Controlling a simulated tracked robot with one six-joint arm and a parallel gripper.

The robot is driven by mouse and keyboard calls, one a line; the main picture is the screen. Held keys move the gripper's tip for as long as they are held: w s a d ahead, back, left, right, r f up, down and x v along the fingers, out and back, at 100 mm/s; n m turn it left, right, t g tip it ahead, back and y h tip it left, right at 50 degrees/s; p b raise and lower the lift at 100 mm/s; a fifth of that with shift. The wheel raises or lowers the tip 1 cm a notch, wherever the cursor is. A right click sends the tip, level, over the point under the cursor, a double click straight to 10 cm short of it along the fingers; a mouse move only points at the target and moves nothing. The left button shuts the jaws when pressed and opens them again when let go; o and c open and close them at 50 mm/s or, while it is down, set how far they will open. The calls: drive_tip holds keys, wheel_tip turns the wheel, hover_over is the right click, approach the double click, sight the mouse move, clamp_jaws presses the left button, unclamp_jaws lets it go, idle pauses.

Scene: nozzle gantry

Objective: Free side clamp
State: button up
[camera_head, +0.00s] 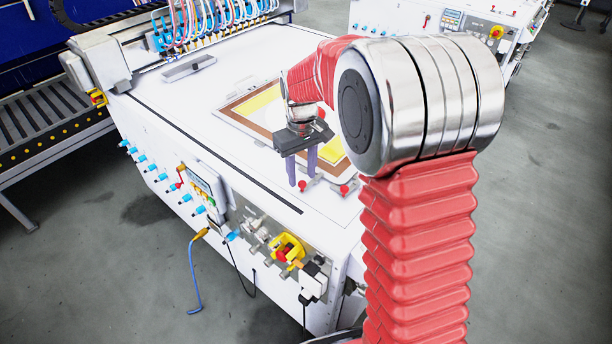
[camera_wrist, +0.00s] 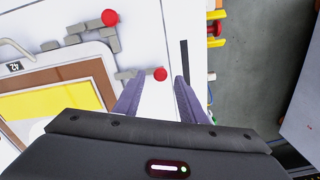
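A frame (camera_head: 228,112) with brown and yellow areas lies on the white table (camera_head: 170,105). Two grey clamps with round red knobs are at its near corner. One knob (camera_head: 302,186) shows just by my fingertips and the other (camera_head: 344,189) to their right. In the wrist view, one red knob (camera_wrist: 160,74) appears between my fingertips, and the other (camera_wrist: 109,17) is up and to the left. I cannot tell which is the side clamp. My gripper (camera_head: 302,176) is open, pointing down, with nothing held; its fingers (camera_wrist: 157,88) look apart from the knob.
A row of nozzles with hoses (camera_head: 215,20) stands at the table's back. A control panel (camera_head: 205,182) and a yellow-and-red switch (camera_head: 287,250) are on the table's near side. A roller conveyor (camera_head: 50,115) is at the left.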

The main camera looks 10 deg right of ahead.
drive_tip(key=shift+f, duration=0.9)
clamp_jaws()
drive_tip(key=shift+d, duration=0.4)
drive_tip(key=shift+a, duration=0.1)
